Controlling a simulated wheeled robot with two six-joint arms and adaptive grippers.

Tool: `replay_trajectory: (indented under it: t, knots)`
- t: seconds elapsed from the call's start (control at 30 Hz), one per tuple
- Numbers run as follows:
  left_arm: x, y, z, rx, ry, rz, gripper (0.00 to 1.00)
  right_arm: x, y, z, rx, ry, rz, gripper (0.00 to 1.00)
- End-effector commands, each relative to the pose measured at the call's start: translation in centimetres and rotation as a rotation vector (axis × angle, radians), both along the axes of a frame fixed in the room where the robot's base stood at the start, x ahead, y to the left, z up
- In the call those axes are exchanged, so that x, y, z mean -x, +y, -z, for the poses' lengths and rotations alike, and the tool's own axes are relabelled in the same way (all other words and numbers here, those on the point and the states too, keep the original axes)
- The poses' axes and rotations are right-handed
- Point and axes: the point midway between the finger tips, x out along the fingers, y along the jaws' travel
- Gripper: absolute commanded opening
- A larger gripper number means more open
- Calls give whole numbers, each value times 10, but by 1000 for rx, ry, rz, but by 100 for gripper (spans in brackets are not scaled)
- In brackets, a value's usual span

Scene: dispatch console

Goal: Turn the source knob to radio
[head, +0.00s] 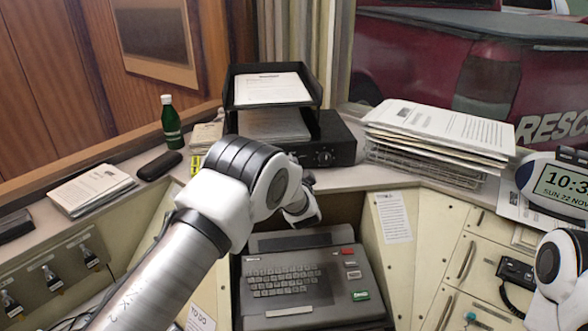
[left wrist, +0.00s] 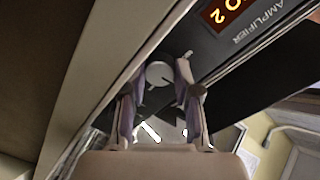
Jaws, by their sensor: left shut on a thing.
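The amplifier (head: 345,137) is a black box on the shelf under a paper tray. A dark round knob (head: 325,156) shows on its front, just above my left gripper (head: 306,206). In the left wrist view, the amplifier front (left wrist: 222,62) shows a lit orange display (left wrist: 222,13), cut by the frame edge. My left gripper (left wrist: 160,86) is shut on a round pale-looking knob (left wrist: 159,73) there, one finger on each side. I cannot read the knob's markings or pointer. My right arm shows at the right edge, but its gripper is out of view.
A grey keyboard console (head: 300,285) stands below the left gripper. A tall paper stack (head: 435,135) is right of the amplifier. A green bottle (head: 171,125) and dark case (head: 160,166) stand left. A clock display (head: 560,185) is at the far right.

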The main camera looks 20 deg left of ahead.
Motion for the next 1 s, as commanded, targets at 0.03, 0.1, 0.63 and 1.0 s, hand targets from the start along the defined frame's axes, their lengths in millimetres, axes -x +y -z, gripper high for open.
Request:
replay_trajectory:
  t: [0.03,0.1,0.63,1.0]
  knots:
    - [0,1,0,-13,5,-2,0,0,0,1,0,0,0,0]
    - [0,1,0,-28,13,-2,0,0,0,1,0,0,0,0]
    - [0,2,-1,-50,22,-3,0,0,0,1,0,0,0,0]
    - [0,1,0,-51,24,-1,57,0,0,1,0,0,0,0]
